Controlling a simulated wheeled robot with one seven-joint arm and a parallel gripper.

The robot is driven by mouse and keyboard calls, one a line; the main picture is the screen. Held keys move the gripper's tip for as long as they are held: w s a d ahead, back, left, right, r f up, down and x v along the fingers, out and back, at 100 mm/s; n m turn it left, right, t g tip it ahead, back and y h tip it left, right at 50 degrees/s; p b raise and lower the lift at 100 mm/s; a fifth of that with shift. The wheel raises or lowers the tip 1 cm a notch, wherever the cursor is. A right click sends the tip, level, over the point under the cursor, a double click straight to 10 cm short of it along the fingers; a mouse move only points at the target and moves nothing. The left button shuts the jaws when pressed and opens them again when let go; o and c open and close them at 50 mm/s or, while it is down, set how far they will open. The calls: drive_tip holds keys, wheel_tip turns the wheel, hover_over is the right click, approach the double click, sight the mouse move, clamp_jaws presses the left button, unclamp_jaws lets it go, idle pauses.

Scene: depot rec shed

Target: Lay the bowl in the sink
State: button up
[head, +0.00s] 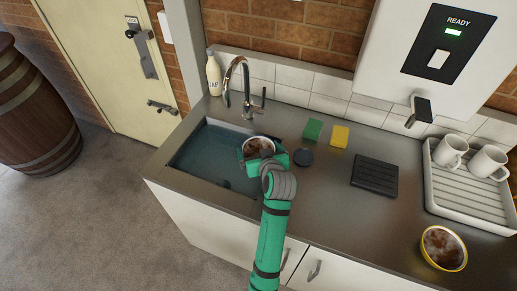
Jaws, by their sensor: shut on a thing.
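A small bowl (258,146) with a pale rim and brown residue inside is held by my gripper (261,157), which is shut on it. The bowl is over the right part of the sink (205,147), a rectangular basin with blue-green water in it. My gripper hides part of the bowl, and I cannot tell whether it touches the water. A second bowl (444,248), yellow-rimmed with brown residue, stands on the counter at the lower right, away from my gripper.
A tall tap (238,85) rises behind the sink, beside a soap bottle (214,74). Green (313,129) and yellow (339,136) sponges, a dark round item (303,157) and a black ribbed mat (375,176) lie right. A drying rack (462,195) holds two mugs (450,150).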

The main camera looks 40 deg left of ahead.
drive_tip(key=shift+f, duration=0.25)
drive_tip(key=shift+w+f, duration=0.1)
drive_tip(key=shift+f, duration=0.05)
drive_tip(key=shift+d, duration=0.15)
drive_tip(key=o, duration=1)
drive_tip(key=shift+f, duration=0.3)
drive_tip(key=shift+d+f, duration=0.1)
drive_tip(key=shift+d, duration=0.05)
drive_tip(key=shift+r, duration=0.55)
drive_tip(key=v, duration=1.2)
drive_tip(key=shift+a+r, duration=0.3)
drive_tip(key=shift+r, duration=0.1)
